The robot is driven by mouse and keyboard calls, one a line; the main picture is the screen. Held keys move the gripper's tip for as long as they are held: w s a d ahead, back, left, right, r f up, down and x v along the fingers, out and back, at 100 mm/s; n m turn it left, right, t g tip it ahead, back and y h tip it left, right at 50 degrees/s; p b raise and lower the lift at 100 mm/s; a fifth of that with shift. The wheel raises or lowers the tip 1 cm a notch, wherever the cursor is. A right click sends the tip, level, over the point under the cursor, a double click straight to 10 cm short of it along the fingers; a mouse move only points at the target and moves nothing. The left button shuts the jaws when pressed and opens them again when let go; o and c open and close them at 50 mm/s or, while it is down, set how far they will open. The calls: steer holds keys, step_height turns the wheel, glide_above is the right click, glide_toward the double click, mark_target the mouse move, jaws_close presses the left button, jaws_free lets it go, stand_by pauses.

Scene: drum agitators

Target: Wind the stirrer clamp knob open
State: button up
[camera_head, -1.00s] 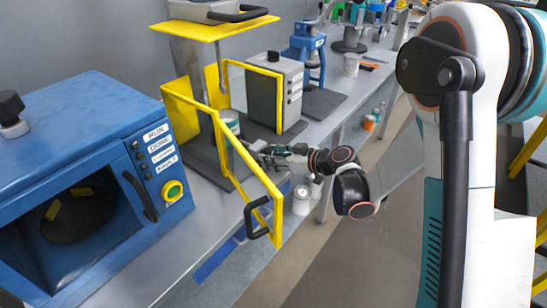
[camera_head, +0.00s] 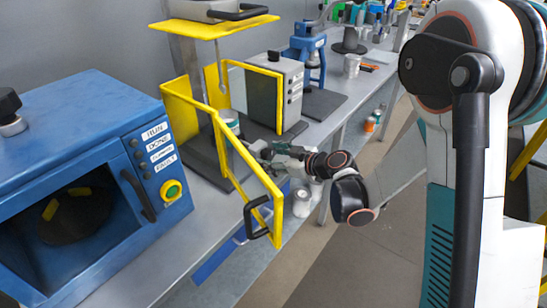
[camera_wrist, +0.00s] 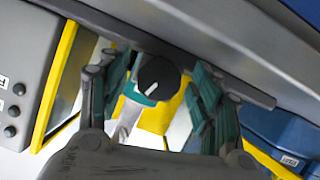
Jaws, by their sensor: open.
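The stirrer clamp knob (camera_wrist: 160,78) is black and round with a white line on its face. In the wrist view it sits between my open fingers, with a gap showing on both sides. My gripper (camera_wrist: 161,85) has teal finger pads; I cannot tell how deep the knob lies between them. In the head view my gripper (camera_head: 258,151) reaches in behind the yellow guard frame (camera_head: 262,182), close to a grey-and-teal can (camera_head: 229,122). The knob cannot be made out there. A thin stirrer rod (camera_head: 221,75) hangs above the can.
The yellow guard frame with a black handle (camera_head: 256,215) stands between the head camera and my gripper. A blue cabinet (camera_head: 90,140) with a green-and-yellow button is on the left. A grey box (camera_head: 274,88) stands behind. A white can (camera_head: 302,201) is below my wrist.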

steer(key=v, duration=1.2)
